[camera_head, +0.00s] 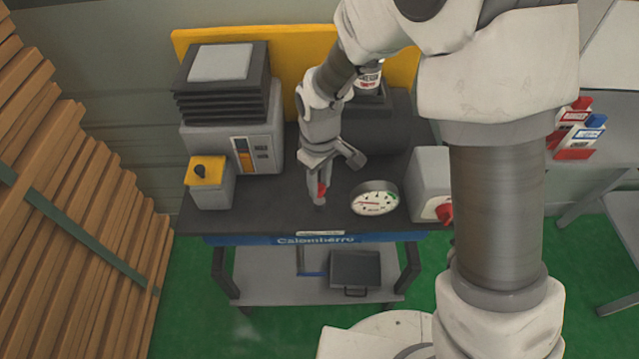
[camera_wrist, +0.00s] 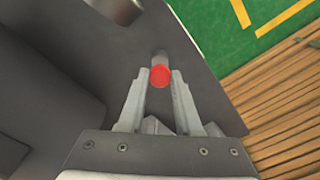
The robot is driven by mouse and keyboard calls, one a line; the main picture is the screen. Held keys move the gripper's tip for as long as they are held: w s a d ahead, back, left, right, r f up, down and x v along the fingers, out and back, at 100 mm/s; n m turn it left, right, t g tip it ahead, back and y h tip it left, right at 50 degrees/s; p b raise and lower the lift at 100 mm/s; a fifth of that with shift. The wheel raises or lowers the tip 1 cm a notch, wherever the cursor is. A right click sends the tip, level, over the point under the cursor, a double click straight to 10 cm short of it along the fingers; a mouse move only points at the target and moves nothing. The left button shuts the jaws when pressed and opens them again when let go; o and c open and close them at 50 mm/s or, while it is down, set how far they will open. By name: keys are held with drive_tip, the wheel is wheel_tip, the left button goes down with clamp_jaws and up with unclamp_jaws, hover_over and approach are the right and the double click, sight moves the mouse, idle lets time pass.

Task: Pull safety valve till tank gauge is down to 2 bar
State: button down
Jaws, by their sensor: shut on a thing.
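The safety valve shows as a small red knob (camera_head: 322,189) on the dark bench top, and as a red round end (camera_wrist: 160,77) in the wrist view. My gripper (camera_head: 320,192) points down at it, and its two fingers (camera_wrist: 160,85) are shut on the knob, one on each side. The valve's lower part is mostly hidden by the fingers. The tank gauge (camera_head: 374,197) is a round white dial just right of my gripper. Its thin red needle points left, but the numbers are too small to read. The dark tank (camera_head: 375,128) lies behind, partly covered by my arm.
A grey machine (camera_head: 234,140) and a yellow-topped box (camera_head: 209,183) with a black knob stand on the bench's left. A grey box with a red knob (camera_head: 444,213) stands right of the gauge. Stacked wooden planks (camera_head: 70,200) fill the left side.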

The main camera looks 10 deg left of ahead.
sight(320, 187)
drive_tip(key=c, duration=0.6)
unclamp_jaws()
wheel_tip(320, 187, up, 17)
drive_tip(key=shift+r+p, duration=0.2)
drive_tip(key=shift+p, duration=0.25)
drive_tip(key=s+d+r+m+t, duration=0.25)
drive_tip(key=d+r+m, duration=0.35)
drive_tip(key=d, duration=0.6)
drive_tip(key=s+d+r+m+t, duration=0.1)
drive_tip(key=s+d+m, duration=0.1)
drive_tip(key=s+d, duration=0.1)
drive_tip(key=s+d+m+t, duration=0.1)
drive_tip(key=s+d, duration=0.3)
drive_tip(key=s+d+r+m+t, duration=0.1)
drive_tip(key=s+d+m, duration=0.1)
drive_tip(key=s+d, duration=0.1)
drive_tip(key=shift+s+d+r+m, duration=0.15)
drive_tip(key=shift+d, duration=0.25)
drive_tip(key=shift+s+d+r+m, duration=0.1)
drive_tip(key=shift+d+r+m, duration=0.05)
drive_tip(key=shift+d, duration=0.25)
